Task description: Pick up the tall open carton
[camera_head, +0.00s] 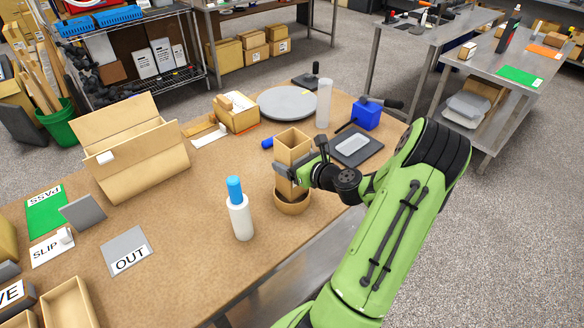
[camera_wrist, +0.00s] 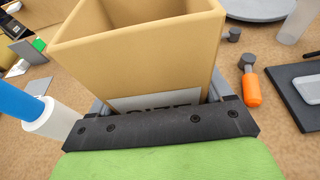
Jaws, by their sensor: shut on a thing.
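The tall open carton (camera_head: 291,146) is tan, upright and open at the top. It stands in or just above a round tan bowl (camera_head: 292,203); I cannot tell if it touches the bowl. In the wrist view the carton (camera_wrist: 140,50) fills the upper middle, with a finger at each side and a partly hidden printed label (camera_wrist: 158,101) at the gripper's edge. The gripper's fingertips are mostly hidden.
A white bottle with a blue cap (camera_head: 239,210) stands close left of the carton. A clear cylinder (camera_head: 323,103), a grey disc (camera_head: 287,103) and a dark scale-like plate (camera_head: 355,146) are behind and right. The table's front middle is clear beside the OUT card (camera_head: 127,250).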

